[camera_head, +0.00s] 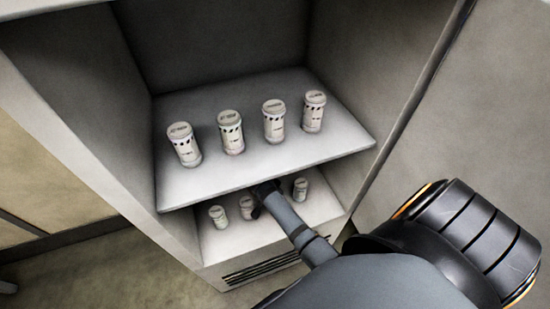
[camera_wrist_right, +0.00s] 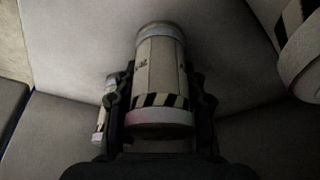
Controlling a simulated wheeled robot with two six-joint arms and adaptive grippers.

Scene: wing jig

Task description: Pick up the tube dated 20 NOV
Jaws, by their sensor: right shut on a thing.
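My right arm reaches into the lower compartment of an open cabinet. In the right wrist view my right gripper (camera_wrist_right: 160,105) is shut on a white tube (camera_wrist_right: 160,65) with a black-and-white striped band, its fingers on both sides of it. In the head view the gripper (camera_head: 262,193) is partly hidden under the upper shelf's front edge. White capped tubes stand on the lower shelf, including a left one (camera_head: 218,217), a middle one (camera_head: 247,207) and a right one (camera_head: 300,189). Dates are too small to read. My left gripper is not in view.
The upper shelf (camera_head: 215,185) overhangs the lower one (camera_head: 235,244) and carries several similar tubes, such as one at its left (camera_head: 184,146). Cabinet side walls bound both sides. In the wrist view another tube (camera_wrist_right: 302,55) stands close at the right.

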